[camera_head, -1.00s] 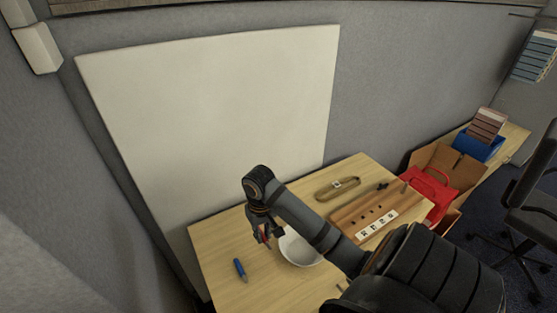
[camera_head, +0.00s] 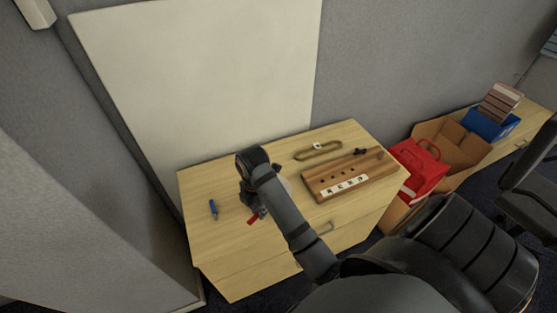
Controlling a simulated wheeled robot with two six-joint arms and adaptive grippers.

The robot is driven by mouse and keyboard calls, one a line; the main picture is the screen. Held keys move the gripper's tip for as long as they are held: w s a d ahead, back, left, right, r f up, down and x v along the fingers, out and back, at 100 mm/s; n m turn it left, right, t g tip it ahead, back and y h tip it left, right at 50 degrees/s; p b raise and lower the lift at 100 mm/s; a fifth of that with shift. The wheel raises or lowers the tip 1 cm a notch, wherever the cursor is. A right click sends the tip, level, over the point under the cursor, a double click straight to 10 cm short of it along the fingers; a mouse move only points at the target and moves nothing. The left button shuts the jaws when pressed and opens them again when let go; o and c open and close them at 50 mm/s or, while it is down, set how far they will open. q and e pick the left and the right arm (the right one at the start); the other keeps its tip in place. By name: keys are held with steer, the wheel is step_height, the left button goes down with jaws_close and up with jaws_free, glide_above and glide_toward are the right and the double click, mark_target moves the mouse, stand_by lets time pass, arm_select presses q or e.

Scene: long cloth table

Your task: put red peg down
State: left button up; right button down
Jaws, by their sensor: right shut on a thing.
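A red peg (camera_head: 253,219) shows just below my right gripper (camera_head: 254,208), which is over the left half of the wooden table (camera_head: 215,244). The gripper is shut on the peg; the fingers are small and partly hidden by my arm. I cannot tell whether the peg touches the tabletop. A blue peg (camera_head: 213,209) lies on the table to the left of the gripper. A wooden board (camera_head: 338,173) with a row of holes and a white label strip lies on the right half. My left gripper is not in view.
A white bowl (camera_head: 286,184) is mostly hidden behind my right arm. A tan looped object (camera_head: 318,150) lies behind the board. A red bag (camera_head: 420,168) and an open cardboard box (camera_head: 449,141) stand right of the table. The table's front left is clear.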

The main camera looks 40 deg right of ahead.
steer(key=shift+w+f, duration=0.1)
steer(key=shift+w, duration=0.05)
steer(key=w+d+f+b, duration=0.2)
steer(key=d+f+b, duration=0.1)
steer(key=b, duration=0.1)
steer(key=w+d+f+b, duration=0.3)
steer(key=b, duration=0.2)
steer(key=w+d+f+b, duration=0.3)
steer(key=b, duration=0.1)
steer(key=shift+w+d+b, duration=0.15)
steer(key=shift+d+b, duration=0.15)
steer(key=shift+w+d, duration=0.15)
steer(key=shift+d, duration=0.1)
steer(key=shift+f+b, duration=0.2)
steer(key=shift+b, duration=0.2)
steer(key=shift+w+d+f+b, duration=0.25)
steer(key=shift+f+b, duration=0.3)
steer(key=shift+b, duration=0.2)
step_height(320, 180, down, 3)
steer(key=shift+r, duration=0.3)
